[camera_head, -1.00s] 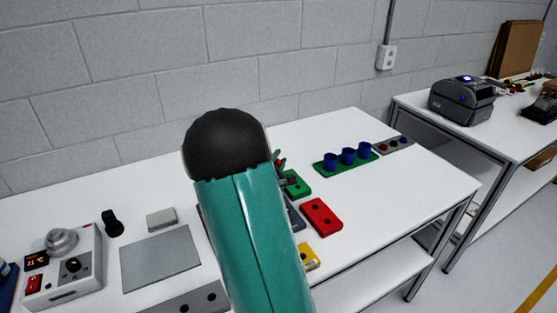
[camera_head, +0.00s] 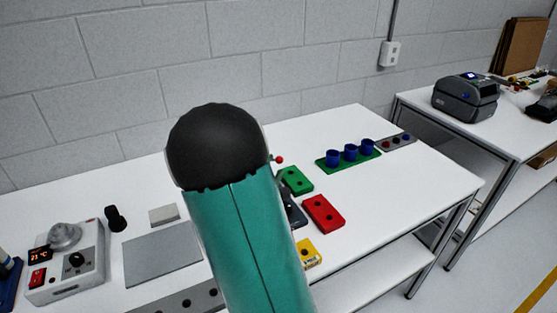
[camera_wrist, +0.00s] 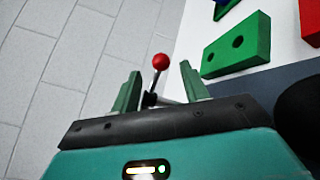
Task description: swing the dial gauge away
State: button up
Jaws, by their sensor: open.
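A red ball knob (camera_wrist: 160,62) on a thin metal rod shows in the wrist view. It lies in the picture between the two green fingers of my open gripper (camera_wrist: 160,70); I cannot tell how far beyond the tips it is. The rod runs down to a dark joint between the fingers. The red knob also shows in the head view (camera_head: 280,160), just right of my arm. My gripper is hidden behind my arm there. No dial face shows in either view.
A green block (camera_head: 296,180), a red block (camera_head: 323,214) and a yellow block (camera_head: 309,252) stand right of my arm on the white table (camera_head: 400,195). A green rack with blue cups (camera_head: 348,158) is further back. A control box (camera_head: 68,262) stands at left.

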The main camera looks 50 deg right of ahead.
jog(key=v, duration=0.6)
jog(key=shift+a, duration=0.35)
jog(key=shift+s, duration=0.15)
